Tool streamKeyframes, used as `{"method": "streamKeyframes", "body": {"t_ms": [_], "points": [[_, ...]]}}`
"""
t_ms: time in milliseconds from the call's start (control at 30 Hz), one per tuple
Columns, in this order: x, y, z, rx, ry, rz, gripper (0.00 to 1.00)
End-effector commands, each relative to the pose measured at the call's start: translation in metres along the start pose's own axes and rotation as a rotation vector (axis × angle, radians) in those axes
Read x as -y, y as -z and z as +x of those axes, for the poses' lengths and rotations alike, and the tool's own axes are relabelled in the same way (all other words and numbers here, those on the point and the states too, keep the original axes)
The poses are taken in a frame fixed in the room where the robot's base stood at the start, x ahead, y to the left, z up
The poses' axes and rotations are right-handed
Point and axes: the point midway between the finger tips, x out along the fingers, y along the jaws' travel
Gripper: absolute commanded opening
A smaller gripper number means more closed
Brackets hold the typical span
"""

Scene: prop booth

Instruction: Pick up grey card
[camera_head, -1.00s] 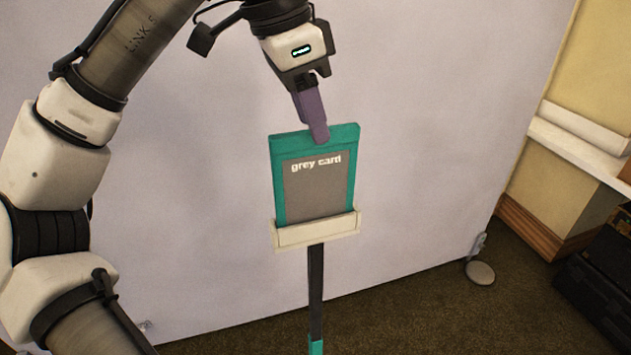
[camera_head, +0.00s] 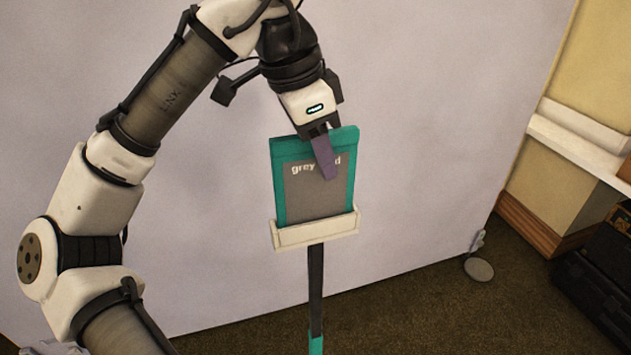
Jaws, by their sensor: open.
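The grey card (camera_head: 309,198) is a grey panel with a teal border and white lettering. It stands upright in a cream holder (camera_head: 316,232) on top of a dark stand. My gripper (camera_head: 325,168) is open at the card's upper part, pointing down. Its purple finger shows in front of the card and covers part of the lettering. The other finger is hidden, so I cannot tell whether it is behind the card. The card still sits in the holder.
The thin dark pole (camera_head: 316,290) under the holder has a teal section low down. A pale backdrop panel (camera_head: 430,150) stands behind, with a round foot (camera_head: 479,269) at right. A black case (camera_head: 600,280) is at the right edge.

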Motion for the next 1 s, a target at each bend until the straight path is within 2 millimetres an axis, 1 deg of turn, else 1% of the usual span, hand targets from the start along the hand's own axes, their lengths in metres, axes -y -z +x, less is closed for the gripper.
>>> {"method": "streamKeyframes", "body": {"t_ms": [600,667,900,933,1000], "points": [[-0.0001,-0.0013,0.0046,0.000,0.000,0.000,0.41],[-0.0001,-0.0013,0.0045,0.000,0.000,0.000,0.34],[-0.0001,-0.0013,0.0044,0.000,0.000,0.000,0.03],[0.0000,-0.0013,0.0044,0.000,0.000,0.000,0.00],[0.0000,-0.0013,0.0044,0.000,0.000,0.000,0.00]]}}
